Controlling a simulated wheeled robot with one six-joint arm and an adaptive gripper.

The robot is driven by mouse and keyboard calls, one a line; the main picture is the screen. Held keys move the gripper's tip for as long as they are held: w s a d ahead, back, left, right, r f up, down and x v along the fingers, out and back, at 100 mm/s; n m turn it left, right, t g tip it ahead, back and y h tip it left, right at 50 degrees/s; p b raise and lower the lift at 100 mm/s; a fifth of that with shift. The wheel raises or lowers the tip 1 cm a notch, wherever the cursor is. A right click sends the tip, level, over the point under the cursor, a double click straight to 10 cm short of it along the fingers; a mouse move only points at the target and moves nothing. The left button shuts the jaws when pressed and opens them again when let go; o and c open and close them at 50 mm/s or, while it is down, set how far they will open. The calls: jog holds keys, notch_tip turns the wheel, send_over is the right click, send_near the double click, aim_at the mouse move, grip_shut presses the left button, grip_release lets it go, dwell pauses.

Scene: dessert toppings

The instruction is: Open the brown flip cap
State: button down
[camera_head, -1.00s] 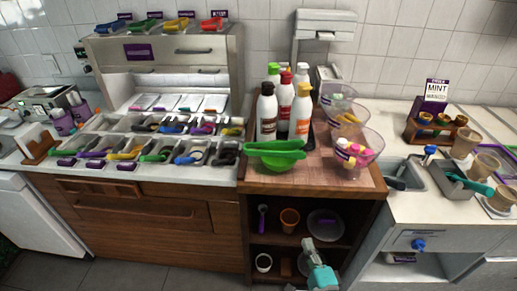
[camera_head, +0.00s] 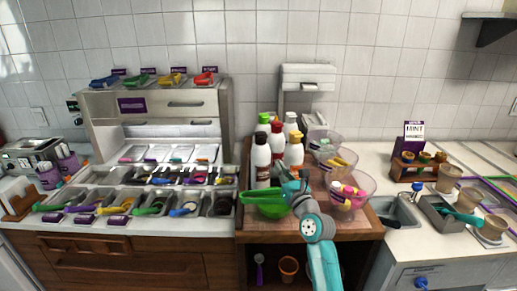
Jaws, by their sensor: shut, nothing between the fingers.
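The brown flip cap (camera_head: 260,137) sits on a white bottle (camera_head: 261,165) at the front left of a bottle group on the wooden counter. The cap looks closed, though it is small in view. My gripper (camera_head: 283,172), at the end of my teal arm, is in front of the bottles, just right of and below the brown cap, apart from it. It is shut and empty. Its fingertips are small and hard to make out against the bottles.
Bottles with red (camera_head: 276,126), green (camera_head: 264,117) and orange (camera_head: 294,137) caps crowd beside and behind the brown-capped one. Clear bowls (camera_head: 362,201) stand to the right. Topping trays (camera_head: 151,203) fill the left counter.

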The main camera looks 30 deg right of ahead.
aim_at(265, 140)
jog(key=x, duration=1)
jog(key=shift+w+r, duration=0.2)
jog(key=shift+r, duration=0.1)
jog(key=shift+d, duration=0.15)
